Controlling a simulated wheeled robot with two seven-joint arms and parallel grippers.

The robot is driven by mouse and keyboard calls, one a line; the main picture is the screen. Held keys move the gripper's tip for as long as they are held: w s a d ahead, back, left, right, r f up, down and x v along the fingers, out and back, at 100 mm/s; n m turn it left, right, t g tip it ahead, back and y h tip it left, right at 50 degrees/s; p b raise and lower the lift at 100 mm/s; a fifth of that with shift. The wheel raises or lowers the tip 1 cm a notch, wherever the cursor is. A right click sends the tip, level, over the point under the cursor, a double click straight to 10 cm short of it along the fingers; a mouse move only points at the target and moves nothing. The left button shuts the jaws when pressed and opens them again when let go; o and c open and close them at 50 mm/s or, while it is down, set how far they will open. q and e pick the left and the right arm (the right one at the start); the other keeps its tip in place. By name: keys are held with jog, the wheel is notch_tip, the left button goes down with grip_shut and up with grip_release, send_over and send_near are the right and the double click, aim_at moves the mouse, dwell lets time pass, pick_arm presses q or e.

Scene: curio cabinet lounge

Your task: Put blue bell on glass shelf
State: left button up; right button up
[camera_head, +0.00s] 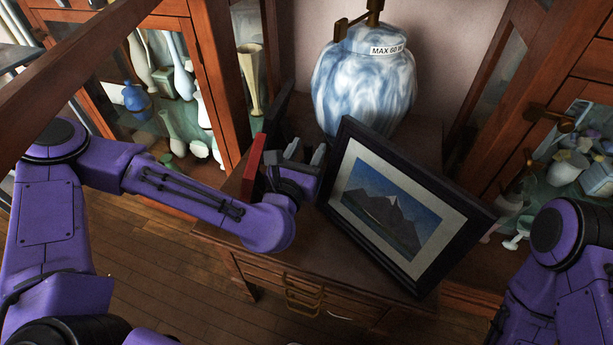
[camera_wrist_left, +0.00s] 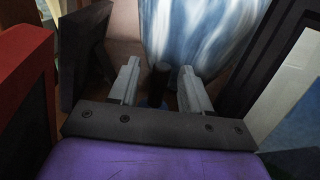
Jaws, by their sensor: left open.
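My left gripper (camera_head: 306,153) is open over the small wooden table, between a red-edged frame and the picture frame. In the left wrist view its two grey fingers (camera_wrist_left: 159,68) stand apart on either side of a dark upright handle-like piece (camera_wrist_left: 160,76). A little dark blue shows low between the fingers, so this may be the blue bell; its body is mostly hidden. In the head view I cannot make out the bell on the table. Greenish glass shelves (camera_head: 125,122) show in the left cabinet. My right gripper is out of view.
A large blue-and-white vase lamp (camera_head: 362,85) stands close behind the gripper. A mountain picture frame (camera_head: 433,172) leans at right, and a red-edged frame (camera_head: 254,165) stands at left. The left cabinet holds a blue vase (camera_head: 135,97) and pale vases; the right cabinet (camera_head: 558,192) is crowded.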

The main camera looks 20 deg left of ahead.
pick_arm(q)
jog(key=shift+w, duration=0.6)
grip_shut()
jog(key=shift+r, duration=0.1)
